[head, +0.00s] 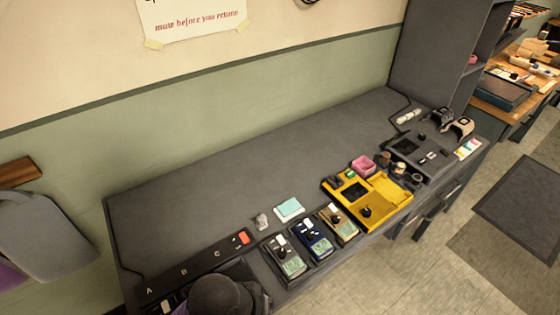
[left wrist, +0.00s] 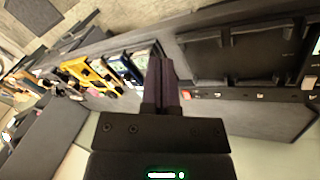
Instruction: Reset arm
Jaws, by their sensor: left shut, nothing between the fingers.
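My left gripper (left wrist: 165,65) shows in the left wrist view with its two dark purple fingers together and nothing between them. The fingers appear against the front part of the dark grey bench, between the row of small devices and a black slotted tray (left wrist: 205,58). I cannot tell whether they touch anything. In the head view a dark rounded part, likely my left arm, covers the bottom of the bench near the labelled strip; the fingertips are not clear there. My right gripper is in neither view.
The long grey bench (head: 240,170) is clear along its back. Along its front are a strip marked A, B, C (head: 200,262), several small pedal-like devices (head: 313,238), a yellow tray (head: 390,190), a pink box (head: 363,165) and a dark console (head: 420,155). A tall shelf (head: 435,60) stands at the far end.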

